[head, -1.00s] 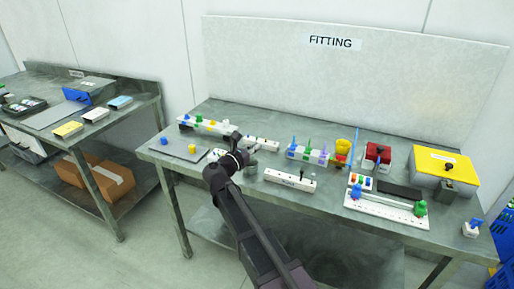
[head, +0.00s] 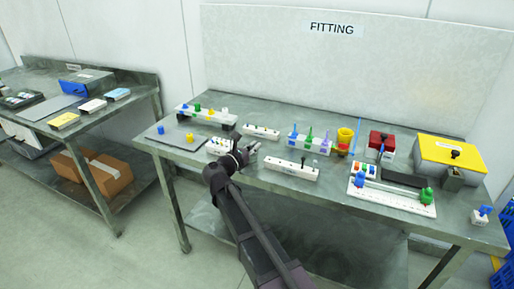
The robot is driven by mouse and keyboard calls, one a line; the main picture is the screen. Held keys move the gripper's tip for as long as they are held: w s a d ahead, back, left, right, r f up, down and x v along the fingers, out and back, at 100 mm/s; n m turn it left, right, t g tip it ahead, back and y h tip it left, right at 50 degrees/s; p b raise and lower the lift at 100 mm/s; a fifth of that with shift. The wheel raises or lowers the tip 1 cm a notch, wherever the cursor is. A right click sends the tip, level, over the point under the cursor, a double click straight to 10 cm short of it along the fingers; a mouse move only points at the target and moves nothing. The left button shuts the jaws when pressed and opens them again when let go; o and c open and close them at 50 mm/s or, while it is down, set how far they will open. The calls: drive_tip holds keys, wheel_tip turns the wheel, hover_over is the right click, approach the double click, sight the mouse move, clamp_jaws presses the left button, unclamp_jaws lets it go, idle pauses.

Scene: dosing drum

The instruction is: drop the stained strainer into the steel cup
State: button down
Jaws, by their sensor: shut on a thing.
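My gripper (head: 251,150) is over the left half of the fitting bench, near its front edge, with its fingers pointing right. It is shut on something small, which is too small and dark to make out. I cannot identify the stained strainer in this view; my gripper and wrist hide part of the bench around them. I cannot pick out the steel cup for certain. A small dark grey metal-looking container (head: 453,179) stands at the right, in front of a yellow-topped box, well away from my gripper.
The fitting bench (head: 330,205) holds white racks (head: 291,170) with coloured pieces, a yellow cup (head: 345,136), a red box (head: 381,142) and a yellow-topped box (head: 449,157). A grey mat (head: 172,141) lies left. Another bench stands at far left, with a cardboard box (head: 104,178) underneath.

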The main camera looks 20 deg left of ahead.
drive_tip(key=c, duration=0.7)
unclamp_jaws()
drive_tip(key=shift+s, duration=0.1)
drive_tip(key=shift+v, duration=5.95)
